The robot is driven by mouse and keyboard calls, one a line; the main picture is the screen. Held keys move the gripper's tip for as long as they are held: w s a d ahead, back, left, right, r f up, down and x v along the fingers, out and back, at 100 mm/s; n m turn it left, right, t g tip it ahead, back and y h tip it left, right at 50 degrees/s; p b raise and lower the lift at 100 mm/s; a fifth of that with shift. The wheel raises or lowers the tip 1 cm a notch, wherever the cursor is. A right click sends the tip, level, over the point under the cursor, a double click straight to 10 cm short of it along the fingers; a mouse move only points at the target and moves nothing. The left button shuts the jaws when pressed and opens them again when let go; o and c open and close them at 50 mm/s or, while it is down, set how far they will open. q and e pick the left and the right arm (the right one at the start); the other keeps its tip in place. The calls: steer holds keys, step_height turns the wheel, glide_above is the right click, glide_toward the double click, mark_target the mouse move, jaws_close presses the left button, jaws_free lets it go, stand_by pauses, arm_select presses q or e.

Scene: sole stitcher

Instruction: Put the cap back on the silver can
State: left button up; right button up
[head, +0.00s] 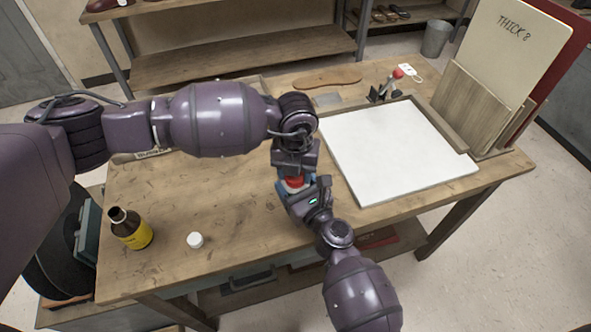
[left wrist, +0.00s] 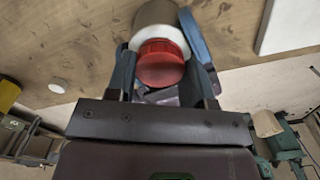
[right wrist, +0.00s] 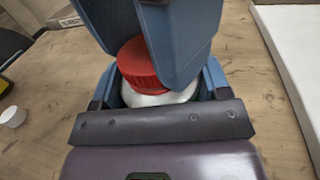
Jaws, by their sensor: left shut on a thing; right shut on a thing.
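The red cap (head: 293,182) sits at the top of the silver can (right wrist: 165,98), mostly hidden by my grippers in the head view. My left gripper (head: 296,172) comes from above and is shut on the red cap, which also shows in the left wrist view (left wrist: 160,64). My right gripper (head: 297,198) comes from the front and is shut on the can's body. In the right wrist view the cap (right wrist: 138,63) rests against the can's pale shoulder. I cannot tell whether it is fully seated.
A brown bottle with a yellow label (head: 131,229) and a small white cap (head: 195,240) stand apart at the table's (head: 235,240) front left. A white slab (head: 395,150) lies on the right, near upright boards (head: 485,60). The front middle is clear.

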arm_select(q)
steer(key=o, duration=1)
steer(key=shift+d, duration=0.1)
steer(key=shift+s+r, duration=0.1)
steer(key=shift+r, duration=2.2)
steer(key=shift+c, duration=0.3)
